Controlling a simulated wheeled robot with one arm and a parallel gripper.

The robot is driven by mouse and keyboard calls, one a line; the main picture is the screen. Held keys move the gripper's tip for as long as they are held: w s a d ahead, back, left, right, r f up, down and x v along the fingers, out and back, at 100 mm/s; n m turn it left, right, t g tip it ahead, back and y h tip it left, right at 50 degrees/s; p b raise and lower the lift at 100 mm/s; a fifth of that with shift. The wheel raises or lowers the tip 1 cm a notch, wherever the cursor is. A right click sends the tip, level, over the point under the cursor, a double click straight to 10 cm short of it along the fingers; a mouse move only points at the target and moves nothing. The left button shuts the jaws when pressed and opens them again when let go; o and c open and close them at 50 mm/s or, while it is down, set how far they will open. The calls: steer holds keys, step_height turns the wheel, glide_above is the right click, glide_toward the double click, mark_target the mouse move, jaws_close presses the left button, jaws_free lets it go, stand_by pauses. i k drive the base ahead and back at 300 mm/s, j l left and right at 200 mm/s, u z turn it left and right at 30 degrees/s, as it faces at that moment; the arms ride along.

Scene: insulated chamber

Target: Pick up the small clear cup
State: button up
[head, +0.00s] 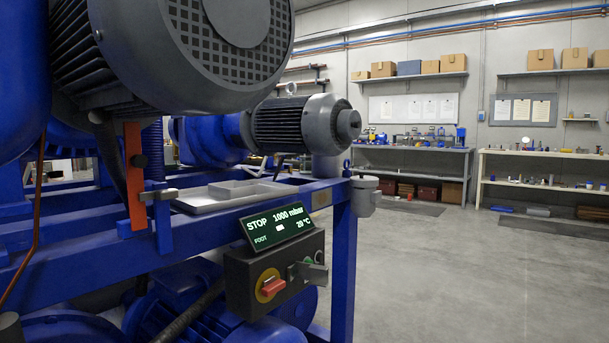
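I cannot make out a small clear cup in the head view. A grey, cup-shaped container (364,198) sits at the outer side of the blue frame's corner post; it looks opaque, and I cannot tell whether it is the cup. A shallow grey tray (200,204) with a raised rim lies on top of the blue frame, and its inside is partly hidden by the low angle. My gripper is not in view.
A blue frame (343,265) with large motors (300,125) fills the left side. A control box (275,275) with a red switch and lit display hangs on it. A workbench (410,155) and pale shelves (545,170) stand at the back. The concrete floor at right is clear.

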mark_target(306, 161)
steer(key=i+z, duration=0.1)
steer(key=z, duration=0.85)
steer(key=i+z, duration=0.1)
steer(key=i, duration=1.7)
steer(key=i+u, duration=0.1)
steer(key=i, duration=0.6)
steer(key=i+u, duration=0.15)
steer(key=i, duration=0.55)
steer(key=i+l+u, duration=0.1)
steer(key=i, duration=0.55)
steer(key=i+j+u, duration=0.3)
steer(key=i, duration=0.3)
steer(key=i+u, duration=0.25)
steer(key=i, duration=0.35)
steer(key=i+l+u, duration=0.15)
steer(key=i+u, duration=0.15)
steer(key=i, duration=0.35)
steer(key=i+l+u, duration=0.25)
steer(key=i, duration=0.35)
steer(key=i+u, duration=0.2)
steer(key=u, duration=0.25)
steer(key=i+u, duration=0.2)
steer(key=u, duration=0.2)
steer(key=i+l+u, duration=0.15)
steer(key=u, duration=0.3)
steer(key=i+l+u, duration=0.15)
steer(key=u, duration=0.3)
